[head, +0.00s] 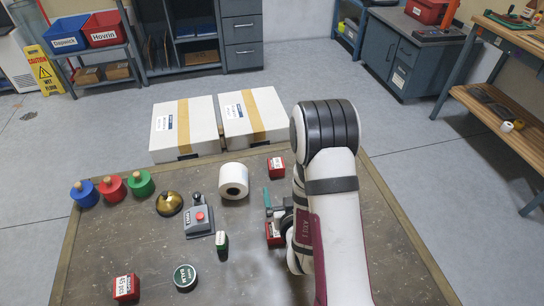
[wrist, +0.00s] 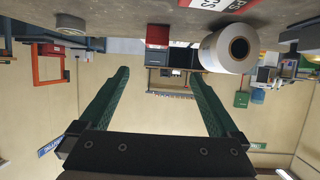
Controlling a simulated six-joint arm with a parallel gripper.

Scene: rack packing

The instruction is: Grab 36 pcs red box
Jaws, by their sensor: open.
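My gripper (head: 272,207) is above the right part of the table, its green fingers spread and empty; they also show in the wrist view (wrist: 159,74). A red box with a white label (head: 274,235) is just below and in front of it, partly hidden by my arm. Part of a red and white label (wrist: 215,3) shows at the top edge of the wrist view; its number is cut off. Another red box (head: 276,167) stands farther back, and also shows in the wrist view (wrist: 158,36). A third red box (head: 124,288) at front left reads "45 pcs". I cannot read "36 pcs" on any.
A grey button box (head: 198,221), a brass bell (head: 169,204), a green-white item (head: 221,242) and a round tin (head: 185,278) lie left. Two cartons (head: 185,128) (head: 252,115) are behind.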

